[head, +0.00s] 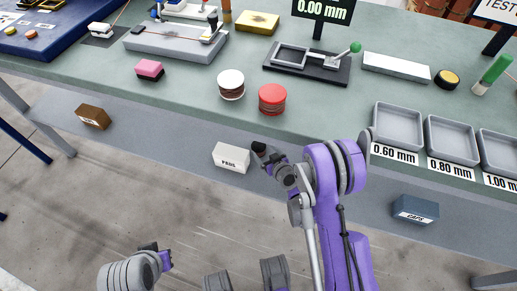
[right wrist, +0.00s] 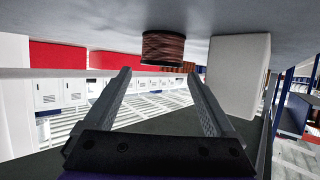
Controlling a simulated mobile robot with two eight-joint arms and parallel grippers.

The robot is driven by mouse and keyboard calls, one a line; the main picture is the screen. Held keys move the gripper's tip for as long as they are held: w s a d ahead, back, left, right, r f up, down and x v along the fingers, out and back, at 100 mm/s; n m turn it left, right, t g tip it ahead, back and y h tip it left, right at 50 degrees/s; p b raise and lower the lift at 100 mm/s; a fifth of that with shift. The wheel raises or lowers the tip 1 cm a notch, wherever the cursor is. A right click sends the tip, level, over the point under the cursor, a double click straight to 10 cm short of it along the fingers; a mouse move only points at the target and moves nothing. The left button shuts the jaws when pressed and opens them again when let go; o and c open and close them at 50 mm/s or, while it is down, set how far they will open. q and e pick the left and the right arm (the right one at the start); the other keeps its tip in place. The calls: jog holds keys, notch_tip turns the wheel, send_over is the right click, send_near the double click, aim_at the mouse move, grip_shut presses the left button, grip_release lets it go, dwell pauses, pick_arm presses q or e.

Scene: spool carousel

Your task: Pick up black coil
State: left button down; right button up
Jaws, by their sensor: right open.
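The black coil (right wrist: 163,47), a spool with dark rims and brown winding, shows in the right wrist view near the top, against a grey surface. In the head view the right gripper (head: 261,150) is by the white PADS box (head: 231,157), below the bench's front edge. My left gripper (head: 155,252) is low at the left; its jaws are too small to judge.
The PADS box also stands close beside the coil in the right wrist view (right wrist: 238,75). A white spool (head: 231,84) and a red spool (head: 272,99) stand on the green bench (head: 330,115). A brown box (head: 93,117) and a blue CAPS box (head: 415,209) are on the lower shelf.

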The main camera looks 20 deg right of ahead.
aim_at(259, 147)
jog(key=x, duration=0.3)
jog(key=shift+w+a+f+b, duration=0.2)
jog(key=shift+w+f+b, duration=0.1)
jog(key=shift+f+b, duration=0.05)
grip_shut()
